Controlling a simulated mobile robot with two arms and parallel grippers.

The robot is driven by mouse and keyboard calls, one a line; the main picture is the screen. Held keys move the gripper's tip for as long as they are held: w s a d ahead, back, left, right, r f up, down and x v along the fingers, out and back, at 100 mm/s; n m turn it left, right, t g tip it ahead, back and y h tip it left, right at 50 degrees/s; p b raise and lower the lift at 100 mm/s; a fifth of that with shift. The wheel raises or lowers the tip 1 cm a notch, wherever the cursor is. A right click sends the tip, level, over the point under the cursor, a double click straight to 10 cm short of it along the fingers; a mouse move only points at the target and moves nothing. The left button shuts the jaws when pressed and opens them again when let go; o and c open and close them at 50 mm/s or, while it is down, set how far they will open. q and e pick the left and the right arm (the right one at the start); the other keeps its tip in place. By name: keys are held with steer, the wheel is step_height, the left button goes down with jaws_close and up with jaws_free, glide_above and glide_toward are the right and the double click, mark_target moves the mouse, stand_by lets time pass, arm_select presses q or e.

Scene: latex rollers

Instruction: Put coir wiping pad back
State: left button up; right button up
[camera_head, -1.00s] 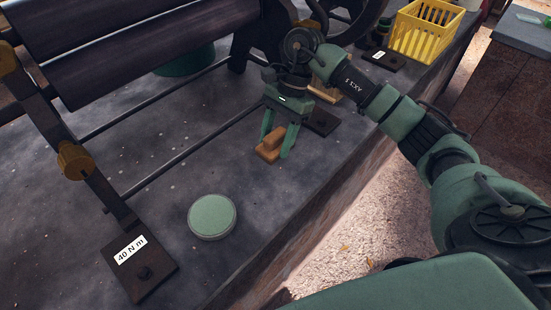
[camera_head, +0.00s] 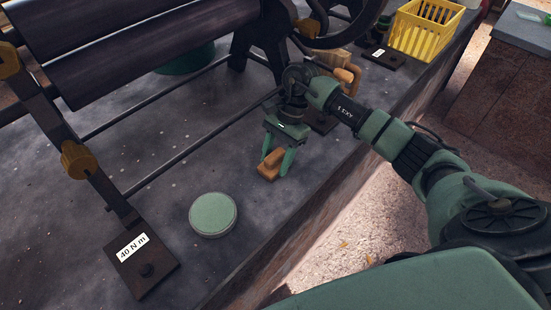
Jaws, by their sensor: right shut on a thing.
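A small orange-brown block (camera_head: 268,168), which looks like the coir wiping pad, is between the green fingers of my right gripper (camera_head: 277,166). The gripper is shut on it and points down over the dark bench top (camera_head: 180,205). I cannot tell whether the block touches the bench or hangs just above it. The fingers hide part of its sides. My left gripper is not in view.
A round pale green disc (camera_head: 213,214) lies on the bench to the left. Machine rollers (camera_head: 160,50) and a long rod stand behind. Brown blocks (camera_head: 347,76) and a yellow crate (camera_head: 425,30) are farther back. The bench's front edge drops to the floor.

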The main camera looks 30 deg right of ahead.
steer(key=o, duration=1.2)
steer(key=shift+r+p, duration=0.25)
steer(key=shift+p, duration=0.15)
steer(key=shift+b+v, duration=1.4)
steer(key=shift+v, duration=4.5)
